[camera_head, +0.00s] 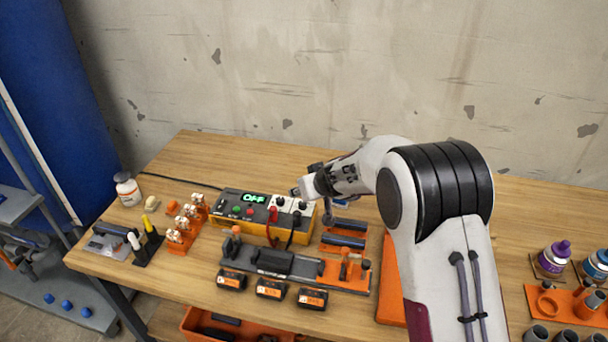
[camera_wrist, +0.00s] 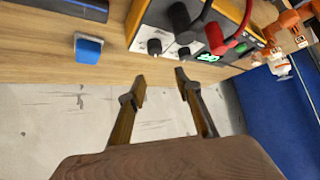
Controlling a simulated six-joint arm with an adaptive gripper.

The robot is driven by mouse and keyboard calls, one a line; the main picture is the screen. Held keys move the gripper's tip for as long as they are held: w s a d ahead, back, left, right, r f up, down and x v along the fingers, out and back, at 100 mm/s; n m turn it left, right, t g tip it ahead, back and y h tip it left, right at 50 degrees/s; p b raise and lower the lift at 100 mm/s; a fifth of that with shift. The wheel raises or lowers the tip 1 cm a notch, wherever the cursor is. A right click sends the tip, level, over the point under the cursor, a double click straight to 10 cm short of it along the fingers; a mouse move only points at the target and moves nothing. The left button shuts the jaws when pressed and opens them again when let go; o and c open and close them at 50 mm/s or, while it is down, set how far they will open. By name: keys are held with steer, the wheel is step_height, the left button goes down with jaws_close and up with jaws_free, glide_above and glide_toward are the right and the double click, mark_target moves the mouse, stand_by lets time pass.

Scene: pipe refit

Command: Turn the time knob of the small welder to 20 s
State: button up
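The small welder (camera_head: 232,206) is a yellow and dark box on the bench. Its green display (camera_head: 254,198) reads OFF in the head view. Two black knobs on white plates show in the wrist view, one nearer (camera_wrist: 154,46) and one beside the display (camera_wrist: 184,52). Their labels and settings are too small to read, so I cannot tell which is the time knob. My gripper (camera_wrist: 160,86) is open and empty, with its two fingers apart just short of the knobs, touching neither. In the head view its tip is partly hidden by my wrist at the welder's back right.
Red and black cables (camera_head: 272,228) plug into the welder's front. A dark clamp fixture (camera_head: 285,262) with orange parts lies before it. Blue-and-black bars (camera_head: 345,240) lie to its right, and orange stands (camera_head: 186,232) with white fittings to its left. The wall is behind.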

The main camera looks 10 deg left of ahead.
mark_target(305, 205)
steer(key=shift+r, duration=2.55)
steer(key=shift+r, duration=0.1)
steer(key=shift+s+d+f+n+g+h, duration=0.2)
steer(key=shift+d+f+n+g, duration=0.25)
steer(key=shift+n+g, duration=0.4)
steer(key=shift+s+d+f+n+g+h, duration=0.1)
steer(key=shift+d+f+n+g+h, duration=0.3)
steer(key=shift+n+g, duration=0.45)
steer(key=shift+s+d+f+n+g+h, duration=0.2)
steer(key=shift+d+f+n+g, duration=0.3)
steer(key=shift+n+g, duration=0.35)
